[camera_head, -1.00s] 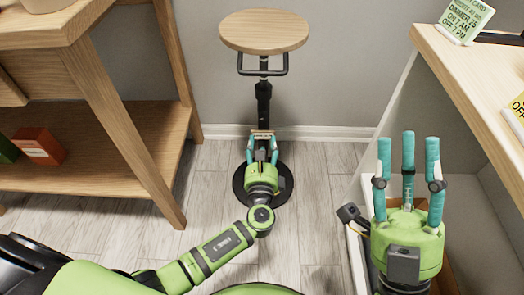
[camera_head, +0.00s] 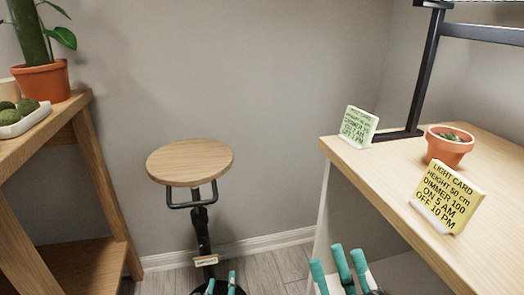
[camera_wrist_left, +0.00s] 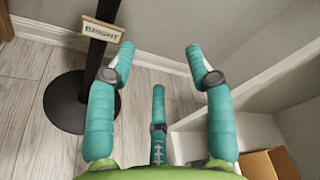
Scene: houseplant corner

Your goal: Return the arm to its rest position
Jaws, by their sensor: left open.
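My left gripper (camera_head: 222,284) shows only as teal fingertips at the bottom edge of the head view, in front of the stool's foot. In the left wrist view the left gripper (camera_wrist_left: 157,68) is open, its fingers spread with nothing between them. The stool's black pole (camera_wrist_left: 98,35) with its BRIGHT tag (camera_wrist_left: 102,29) stands just beyond the left finger. My right gripper (camera_head: 342,268) is at the bottom right of the head view, below the right table. Its fingertips are apart and I see nothing between them. The rest of both arms is out of view.
The round-topped stool (camera_head: 190,162) stands by the wall. The right table (camera_head: 400,180) holds two cards, a small potted plant (camera_head: 450,146) and a black stand (camera_head: 425,70). The left shelf (camera_head: 75,115) holds a potted plant (camera_head: 40,80) and a white tray (camera_head: 25,122).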

